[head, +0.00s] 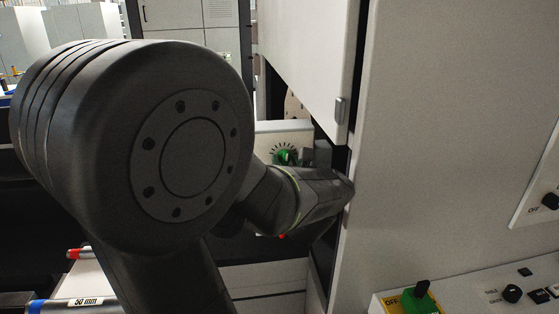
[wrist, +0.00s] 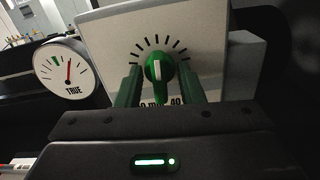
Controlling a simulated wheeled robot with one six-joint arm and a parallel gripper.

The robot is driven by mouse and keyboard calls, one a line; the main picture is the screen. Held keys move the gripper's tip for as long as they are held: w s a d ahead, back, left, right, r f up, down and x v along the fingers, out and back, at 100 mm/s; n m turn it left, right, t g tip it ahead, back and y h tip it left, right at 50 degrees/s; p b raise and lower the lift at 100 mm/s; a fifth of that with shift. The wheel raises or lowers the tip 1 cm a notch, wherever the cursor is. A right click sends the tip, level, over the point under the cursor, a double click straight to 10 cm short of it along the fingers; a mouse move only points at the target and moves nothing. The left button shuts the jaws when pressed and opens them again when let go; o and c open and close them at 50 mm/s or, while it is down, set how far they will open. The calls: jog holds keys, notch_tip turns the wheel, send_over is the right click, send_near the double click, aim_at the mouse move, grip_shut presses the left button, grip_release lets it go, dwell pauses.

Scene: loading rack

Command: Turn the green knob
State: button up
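The green knob (wrist: 159,68) sits on a pale panel (wrist: 108,40), inside a ring of black tick marks. In the head view the knob (head: 284,156) shows just past my arm, partly covered. My gripper (wrist: 160,76) is open, with one finger on each side of the knob in the wrist view. I cannot tell whether the fingers touch it. In the head view the gripper (head: 316,154) is at the knob's right, mostly hidden.
A round dial marked TRUE (wrist: 68,68) stands left of the panel. A large pale cabinet side (head: 440,130) rises close to my gripper on the right. Another green knob on a yellow plate (head: 418,298) is at the lower right. Red and blue tools labelled 50 mm (head: 85,302) lie lower left.

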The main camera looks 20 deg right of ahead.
jog(key=shift+w, duration=0.2)
jog(key=c, duration=0.6)
jog(key=shift+f+n+b, duration=0.15)
jog(key=shift+n+b, duration=0.15)
jog(key=shift+b, duration=0.25)
jog(key=n+b, duration=0.2)
jog(key=b, duration=0.1)
jog(key=shift+f+n+b, duration=0.15)
jog(key=shift+n+b, duration=0.2)
jog(key=shift+n, duration=0.05)
jog(key=n+b, duration=0.2)
jog(key=b, duration=0.1)
jog(key=shift+n+b, duration=0.3)
jog(key=shift+n, duration=0.1)
jog(key=shift+r+n+b, duration=0.2)
jog(key=shift+n+b, duration=0.6)
jog(key=shift+b, duration=0.05)
